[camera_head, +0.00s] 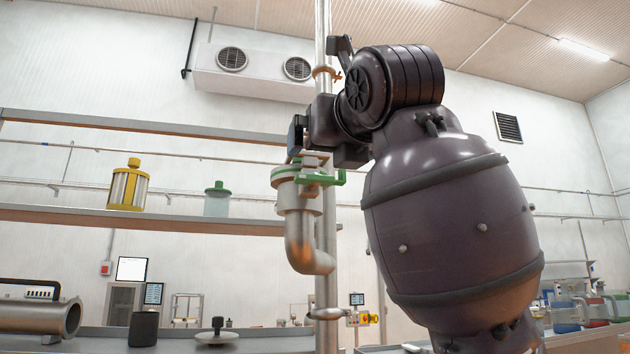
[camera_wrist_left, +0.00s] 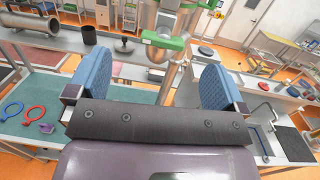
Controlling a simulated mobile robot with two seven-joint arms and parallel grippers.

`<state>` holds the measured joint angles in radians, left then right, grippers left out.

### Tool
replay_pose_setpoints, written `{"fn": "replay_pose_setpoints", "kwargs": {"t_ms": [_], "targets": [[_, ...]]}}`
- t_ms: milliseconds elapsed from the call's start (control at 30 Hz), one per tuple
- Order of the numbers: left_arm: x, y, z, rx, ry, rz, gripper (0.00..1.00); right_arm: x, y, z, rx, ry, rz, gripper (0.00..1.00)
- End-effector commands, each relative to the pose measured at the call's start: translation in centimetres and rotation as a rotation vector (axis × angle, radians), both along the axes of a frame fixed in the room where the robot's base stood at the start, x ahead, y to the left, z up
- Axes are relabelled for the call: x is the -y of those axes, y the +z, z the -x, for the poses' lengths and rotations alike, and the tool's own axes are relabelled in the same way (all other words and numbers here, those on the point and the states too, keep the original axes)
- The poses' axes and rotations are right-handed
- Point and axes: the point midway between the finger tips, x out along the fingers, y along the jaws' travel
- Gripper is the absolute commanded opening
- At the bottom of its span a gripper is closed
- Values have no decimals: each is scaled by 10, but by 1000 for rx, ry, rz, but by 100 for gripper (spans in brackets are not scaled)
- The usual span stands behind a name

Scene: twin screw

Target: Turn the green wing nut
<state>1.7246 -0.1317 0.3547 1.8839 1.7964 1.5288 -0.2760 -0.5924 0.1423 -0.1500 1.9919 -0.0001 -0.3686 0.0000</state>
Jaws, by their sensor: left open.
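The green wing nut (camera_head: 326,179) is on a clamp around the upright steel pipe (camera_head: 299,236), above its elbow, in the head view. In the left wrist view the green wing nut (camera_wrist_left: 163,40) shows beyond the fingers, near the top middle. My left gripper (camera_head: 318,148) is just above the clamp in the head view. In the left wrist view the left gripper (camera_wrist_left: 155,68) is open, with blue pads wide apart and nothing between them. I cannot tell from these views whether a finger touches the clamp. My right gripper is not in view.
A taller thin pipe (camera_head: 327,270) stands behind the elbow pipe. A shelf (camera_head: 60,213) holds a yellow canister (camera_head: 128,187) and a green-lidded jar (camera_head: 217,201).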

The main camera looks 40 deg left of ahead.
Motion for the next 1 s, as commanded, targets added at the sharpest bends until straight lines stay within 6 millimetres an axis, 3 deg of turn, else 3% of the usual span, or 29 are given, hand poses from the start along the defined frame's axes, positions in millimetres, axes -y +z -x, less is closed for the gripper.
{"fn": "replay_pose_setpoints", "kwargs": {"t_ms": [167, 333, 700, 1000], "targets": [[4, -13, -7, -72, -49, 46, 98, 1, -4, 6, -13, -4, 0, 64], [-4, -14, -13, -84, -47, 46, 98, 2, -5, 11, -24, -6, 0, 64], [-50, -13, -52, -83, -43, 45, 98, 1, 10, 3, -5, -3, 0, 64], [-74, -13, -73, -81, -44, 46, 98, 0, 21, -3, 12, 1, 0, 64]]}}
